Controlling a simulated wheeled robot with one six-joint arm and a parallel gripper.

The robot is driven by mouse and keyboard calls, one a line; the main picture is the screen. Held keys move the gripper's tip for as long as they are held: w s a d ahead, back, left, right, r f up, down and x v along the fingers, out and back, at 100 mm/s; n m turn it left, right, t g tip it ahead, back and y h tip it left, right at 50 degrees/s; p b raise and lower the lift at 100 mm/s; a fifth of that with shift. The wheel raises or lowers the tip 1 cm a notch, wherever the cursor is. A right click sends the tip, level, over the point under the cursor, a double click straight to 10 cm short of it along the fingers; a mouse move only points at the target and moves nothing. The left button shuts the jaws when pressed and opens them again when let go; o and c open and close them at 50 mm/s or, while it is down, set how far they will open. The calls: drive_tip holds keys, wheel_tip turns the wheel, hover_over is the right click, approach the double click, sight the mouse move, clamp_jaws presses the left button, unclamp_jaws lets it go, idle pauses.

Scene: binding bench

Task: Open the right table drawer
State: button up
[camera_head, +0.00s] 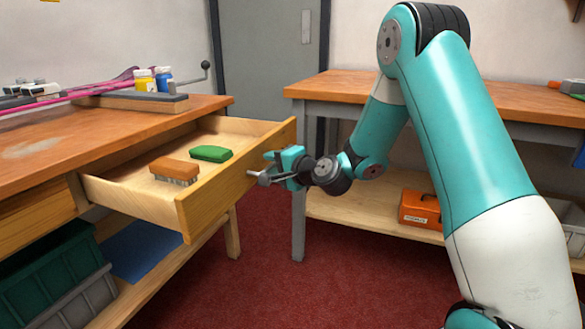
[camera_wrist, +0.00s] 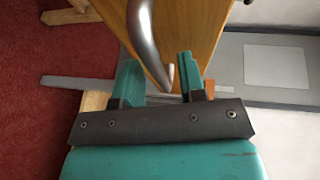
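The right table drawer (camera_head: 225,187) is pulled well out of the wooden bench (camera_head: 35,150). Its grey metal handle (camera_head: 262,178) sits on the front panel, and it shows as a curved bar in the wrist view (camera_wrist: 143,38). My gripper (camera_head: 278,170) is at the handle, in front of the drawer. In the wrist view its two teal fingers (camera_wrist: 158,72) stand apart, with the handle's end between them and a visible gap beside it. Part of the handle is hidden by the gripper in the head view.
A brown-backed brush (camera_head: 175,168) and a green block-like item (camera_head: 211,153) lie in the drawer. A second bench (camera_head: 330,85) stands behind, with an orange toolbox (camera_head: 420,209) on its shelf. Bins (camera_head: 50,268) sit below left. Red floor (camera_head: 270,290) is clear in front.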

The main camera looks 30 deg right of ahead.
drive_tip(key=b+v, duration=1)
drive_tip(key=v, duration=0.6)
drive_tip(key=shift+s+b, duration=0.35)
drive_tip(key=shift+d+r, duration=0.1)
drive_tip(key=shift+d, duration=0.05)
drive_tip(key=s+a+f+n+g+y+p, duration=0.1)
drive_tip(key=s+a+n+g+y+p, duration=0.2)
drive_tip(key=a+n, duration=0.4)
drive_tip(key=s+a+f+n+g+y, duration=0.1)
drive_tip(key=s+a+n+g, duration=0.35)
drive_tip(key=a, duration=0.45)
drive_tip(key=s+a+n+g+h+p, duration=0.4)
drive_tip(key=s+n+g, duration=0.5)
drive_tip(key=s, duration=0.5)
wheel_tip(320, 180, up, 37)
drive_tip(key=t+p, duration=0.1)
drive_tip(key=p, duration=3.6)
drive_tip(key=shift+a, duration=0.35)
